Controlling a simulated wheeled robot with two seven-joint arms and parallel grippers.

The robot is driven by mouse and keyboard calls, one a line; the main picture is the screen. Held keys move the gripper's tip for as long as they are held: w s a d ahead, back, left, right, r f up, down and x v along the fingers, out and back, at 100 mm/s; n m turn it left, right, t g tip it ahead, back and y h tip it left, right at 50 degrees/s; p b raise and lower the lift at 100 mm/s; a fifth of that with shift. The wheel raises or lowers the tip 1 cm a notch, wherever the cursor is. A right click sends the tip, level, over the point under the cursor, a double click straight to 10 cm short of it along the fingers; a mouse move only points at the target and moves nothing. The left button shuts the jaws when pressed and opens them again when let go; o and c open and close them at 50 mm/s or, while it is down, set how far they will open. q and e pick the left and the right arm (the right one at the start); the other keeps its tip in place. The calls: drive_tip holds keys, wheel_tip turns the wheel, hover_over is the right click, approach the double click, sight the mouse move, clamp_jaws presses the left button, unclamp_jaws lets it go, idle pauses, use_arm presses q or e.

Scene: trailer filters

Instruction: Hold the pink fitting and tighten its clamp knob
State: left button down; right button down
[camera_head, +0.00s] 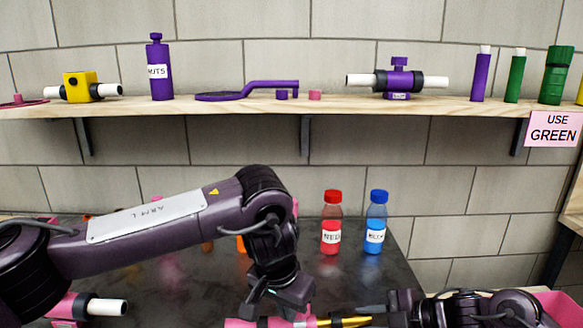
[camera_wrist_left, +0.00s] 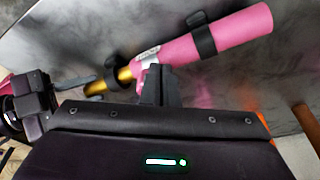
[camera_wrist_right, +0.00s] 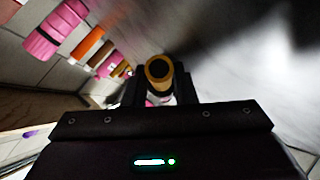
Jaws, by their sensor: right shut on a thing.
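A pink tube-like fitting (camera_wrist_left: 230,35) with black bands, a white label and a gold rod (camera_wrist_left: 123,74) lies across the left wrist view. It shows low in the head view (camera_head: 265,322), partly cut off. My left gripper (camera_head: 280,303) is right over its middle. In the left wrist view its fingers (camera_wrist_left: 158,85) are close together by the label, and I cannot tell whether they touch the fitting. My right gripper (camera_wrist_right: 160,85) is shut on the fitting, whose gold round end (camera_wrist_right: 158,69) shows between its fingers. The clamp knob cannot be made out clearly.
A red-capped bottle (camera_head: 331,228) and a blue-capped bottle (camera_head: 376,225) stand on the dark table (camera_head: 160,285). A pink block with a white pipe end (camera_head: 107,307) is at lower left. The shelf (camera_head: 330,104) holds a yellow fitting (camera_head: 80,86) and a purple fitting (camera_head: 397,80).

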use_arm(q)
drive_tip(key=shift+s+a, duration=0.1)
use_arm(e)
drive_tip(key=shift+s+a, duration=0.1)
use_arm(q)
drive_tip(key=w+v, duration=0.1)
drive_tip(key=v, duration=0.5)
drive_tip(key=shift+d, duration=0.2)
drive_tip(key=shift+r, duration=0.1)
